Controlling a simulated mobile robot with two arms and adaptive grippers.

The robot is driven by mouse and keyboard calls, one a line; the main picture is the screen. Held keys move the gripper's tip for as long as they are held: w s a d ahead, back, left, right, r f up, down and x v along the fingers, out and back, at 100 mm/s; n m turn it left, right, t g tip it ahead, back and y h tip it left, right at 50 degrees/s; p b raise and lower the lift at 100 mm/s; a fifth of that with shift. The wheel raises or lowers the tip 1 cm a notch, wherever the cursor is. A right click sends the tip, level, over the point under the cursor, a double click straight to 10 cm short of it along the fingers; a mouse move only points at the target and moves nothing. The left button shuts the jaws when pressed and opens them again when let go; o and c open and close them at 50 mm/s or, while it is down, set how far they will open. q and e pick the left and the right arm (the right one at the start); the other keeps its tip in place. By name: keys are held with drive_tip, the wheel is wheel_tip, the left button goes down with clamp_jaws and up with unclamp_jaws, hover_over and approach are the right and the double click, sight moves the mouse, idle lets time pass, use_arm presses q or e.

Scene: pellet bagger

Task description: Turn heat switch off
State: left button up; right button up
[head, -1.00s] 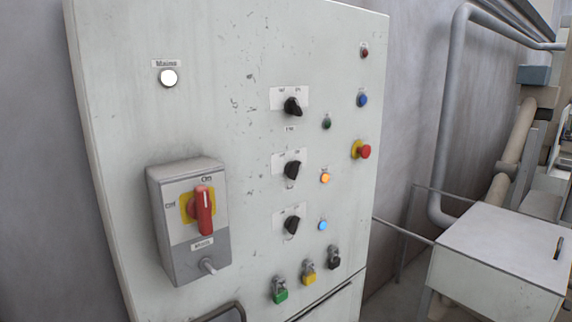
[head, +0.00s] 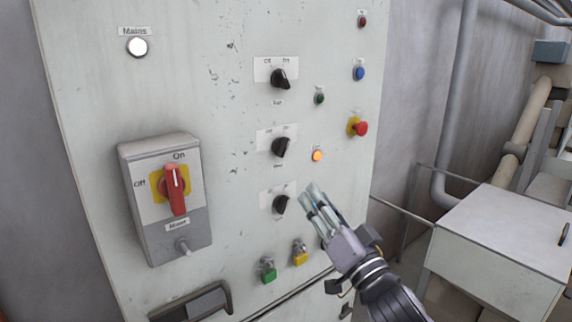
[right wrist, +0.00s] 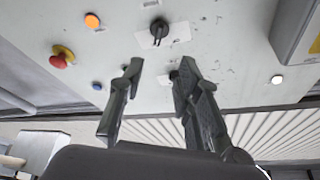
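The control panel (head: 225,160) has three black rotary switches, one above another, each with an off/on plate. The middle switch (head: 281,146) seems to be the heat one, though its label is hard to read; its knob leans up right, toward the on side. An orange lamp (head: 318,155) beside it is lit. It also shows in the right wrist view (right wrist: 158,28), beyond the fingers. My right gripper (head: 312,190) is in front of the panel, below and right of this switch. In the right wrist view its fingers (right wrist: 160,66) are apart and empty. My left gripper is out of view.
The top switch (head: 280,79) and bottom switch (head: 281,204) are close by. A red emergency stop (head: 360,128) sticks out at right. A red-handled main switch box (head: 168,200) protrudes at left. Padlock-like green (head: 268,272) and yellow (head: 300,254) pieces sit below.

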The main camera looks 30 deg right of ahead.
sight(285, 149)
use_arm(q)
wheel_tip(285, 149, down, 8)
drive_tip(key=b, duration=0.7)
use_arm(e)
drive_tip(key=p+x, duration=0.5)
drive_tip(key=x, duration=0.9)
drive_tip(key=shift+d+r, duration=0.15)
drive_tip(key=shift+r, duration=0.05)
drive_tip(key=shift+w+r, duration=0.1)
drive_tip(key=shift+w, duration=0.5)
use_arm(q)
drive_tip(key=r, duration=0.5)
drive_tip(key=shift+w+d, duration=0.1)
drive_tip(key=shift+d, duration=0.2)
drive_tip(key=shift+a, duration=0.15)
use_arm(e)
clamp_jaws()
